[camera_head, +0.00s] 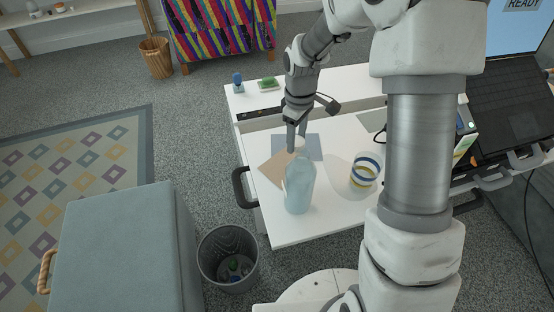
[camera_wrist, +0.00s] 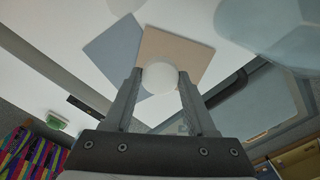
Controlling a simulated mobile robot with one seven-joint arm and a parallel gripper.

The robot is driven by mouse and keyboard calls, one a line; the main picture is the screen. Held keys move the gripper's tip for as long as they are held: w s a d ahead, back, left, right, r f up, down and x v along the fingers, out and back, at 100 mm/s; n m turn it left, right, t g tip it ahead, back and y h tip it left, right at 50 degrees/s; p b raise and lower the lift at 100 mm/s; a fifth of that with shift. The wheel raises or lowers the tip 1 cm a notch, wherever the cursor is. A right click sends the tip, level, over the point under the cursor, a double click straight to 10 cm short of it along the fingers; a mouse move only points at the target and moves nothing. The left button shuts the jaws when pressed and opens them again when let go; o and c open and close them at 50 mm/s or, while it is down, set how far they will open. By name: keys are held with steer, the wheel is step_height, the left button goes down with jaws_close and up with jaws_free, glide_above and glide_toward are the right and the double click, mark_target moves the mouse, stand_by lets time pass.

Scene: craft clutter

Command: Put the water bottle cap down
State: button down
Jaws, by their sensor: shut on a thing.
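A round white cap (camera_wrist: 160,78) sits between the fingertips of my gripper (camera_wrist: 158,85) in the wrist view, and my gripper is shut on it. In the head view my gripper (camera_head: 297,138) points down over the white table (camera_head: 335,218), just behind a translucent pale blue water bottle (camera_head: 299,187). The bottle stands upright near the table's front left and also shows at the upper right of the wrist view (camera_wrist: 285,35). The cap is over a tan sheet (camera_head: 273,168) and a blue-grey sheet (camera_head: 314,148). I cannot tell its exact height above them.
Striped tape rolls (camera_head: 364,171) stand right of the bottle. A blue item (camera_head: 238,82) and a green item (camera_head: 268,83) are at the table's back left. A dark bin (camera_head: 228,262) and a grey-blue upholstered box (camera_head: 125,245) stand on the floor. Bare tabletop lies front right of the bottle.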

steer(key=b, duration=0.1)
glide_above(277, 162)
step_height(277, 162, down, 3)
steer(key=shift+f, duration=0.1)
steer(key=shift+f+b, duration=1)
steer(key=shift+f, duration=0.95)
steer(key=shift+f, duration=0.1)
steer(key=shift+f, duration=0.1)
steer(key=shift+c, duration=1.1)
jaws_free()
